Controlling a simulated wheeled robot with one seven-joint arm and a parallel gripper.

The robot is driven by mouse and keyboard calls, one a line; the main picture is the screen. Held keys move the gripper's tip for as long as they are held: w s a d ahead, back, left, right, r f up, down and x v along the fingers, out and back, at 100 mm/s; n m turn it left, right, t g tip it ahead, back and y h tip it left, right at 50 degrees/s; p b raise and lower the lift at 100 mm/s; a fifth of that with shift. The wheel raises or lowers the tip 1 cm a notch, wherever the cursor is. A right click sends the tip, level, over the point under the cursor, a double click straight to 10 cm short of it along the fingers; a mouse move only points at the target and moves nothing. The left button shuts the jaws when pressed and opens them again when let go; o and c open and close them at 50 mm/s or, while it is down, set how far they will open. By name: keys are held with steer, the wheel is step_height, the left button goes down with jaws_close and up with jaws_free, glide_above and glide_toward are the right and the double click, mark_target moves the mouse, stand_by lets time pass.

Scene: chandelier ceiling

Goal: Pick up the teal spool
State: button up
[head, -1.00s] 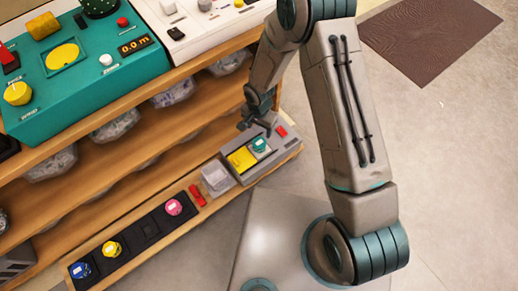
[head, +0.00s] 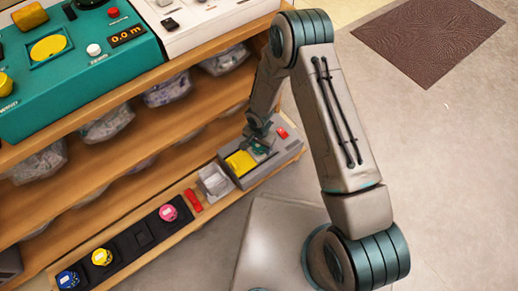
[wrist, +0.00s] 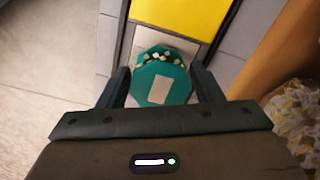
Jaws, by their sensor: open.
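The teal spool (wrist: 161,82) sits on a pale square pad beside a yellow panel (wrist: 183,14) in the wrist view. A pale label shows on its face. My gripper (wrist: 160,70) is open, with one finger on the left and one on the right of the spool. I cannot tell whether either finger touches it. In the head view my gripper (head: 261,146) is down at the grey device (head: 285,150) on the low shelf and mostly hides the spool.
A black tray (head: 142,236) on the low shelf holds pink (head: 168,213), yellow (head: 101,257) and blue (head: 67,281) spools. A grey box (head: 214,181) and red piece (head: 193,199) lie between tray and device. Wooden shelves with bagged items rise behind. Floor at right is open.

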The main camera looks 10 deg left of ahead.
steer(key=shift+f, duration=0.45)
steer(key=shift+c, duration=0.3)
steer(key=c, duration=0.7)
steer(key=shift+r, duration=0.1)
steer(key=shift+c, duration=0.2)
